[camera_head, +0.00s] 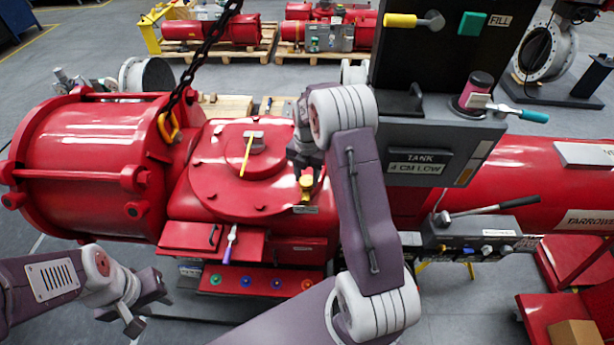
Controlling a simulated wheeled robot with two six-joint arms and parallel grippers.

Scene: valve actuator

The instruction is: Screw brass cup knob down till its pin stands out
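The brass cup knob (306,182) is a small yellow-gold piece at the right edge of the round red cover on the red actuator body (235,170). My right gripper (305,172) points down directly over the knob, close to it or touching; its fingers are dark and partly hidden by my arm, so I cannot tell whether they grip. I cannot make out a pin on the knob. My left gripper (148,312) is low at the left, in front of the actuator, with its fingers apart and nothing between them.
A yellow-handled tool (246,155) lies on the cover. A purple-handled screwdriver (230,244) rests on the red front shelf (190,236). A chain with a yellow hook (169,127) hangs at the left. A grey tank panel (420,150) and a lever valve block (470,238) stand to the right.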

